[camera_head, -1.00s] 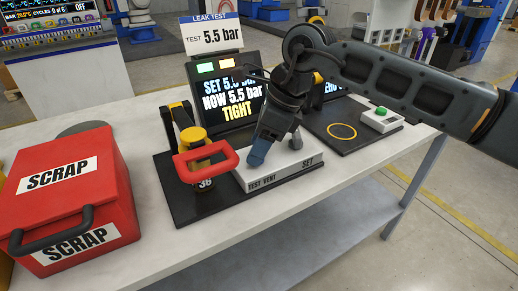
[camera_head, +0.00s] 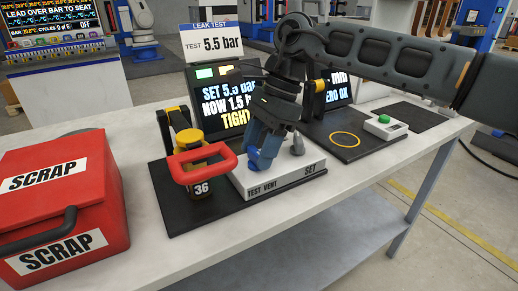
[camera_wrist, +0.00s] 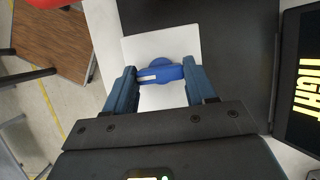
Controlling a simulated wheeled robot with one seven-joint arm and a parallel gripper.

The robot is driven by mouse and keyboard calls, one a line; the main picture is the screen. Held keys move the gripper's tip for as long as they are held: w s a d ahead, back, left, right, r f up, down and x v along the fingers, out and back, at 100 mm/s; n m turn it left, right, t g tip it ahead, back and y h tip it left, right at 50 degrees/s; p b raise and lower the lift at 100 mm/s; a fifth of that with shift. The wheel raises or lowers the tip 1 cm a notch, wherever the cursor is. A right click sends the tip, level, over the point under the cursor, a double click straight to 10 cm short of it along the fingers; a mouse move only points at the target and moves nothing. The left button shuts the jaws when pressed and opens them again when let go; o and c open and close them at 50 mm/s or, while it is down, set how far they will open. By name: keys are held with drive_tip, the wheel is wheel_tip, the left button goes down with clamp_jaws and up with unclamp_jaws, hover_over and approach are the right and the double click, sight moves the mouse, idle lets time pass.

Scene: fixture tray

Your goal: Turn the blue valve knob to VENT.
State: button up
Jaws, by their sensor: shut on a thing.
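The blue valve knob (camera_head: 254,161) sits on a white block (camera_head: 285,182) labelled TEST, VENT and SET on its front. In the wrist view the knob (camera_wrist: 162,71) has a bar with a white mark towards the left end, the side away from the display. My gripper (camera_head: 264,150) points down over it, and the wrist view shows my fingers (camera_wrist: 159,76) on the two ends of the bar. My gripper is shut on the knob. In the head view my fingers partly hide the knob; which label its mark faces cannot be told.
A red clamp handle (camera_head: 228,160) crosses a yellow-topped part marked 36 (camera_head: 201,188), left of the knob. A grey SET knob (camera_head: 297,146) stands to the right. A red SCRAP box (camera_head: 110,190) is at left.

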idle(0.4)
drive_tip(key=o, duration=1)
drive_tip(key=shift+o, duration=0.2)
drive_tip(key=v, duration=0.7)
drive_tip(key=shift+r, duration=0.4)
drive_tip(key=shift+w+d, duration=0.1)
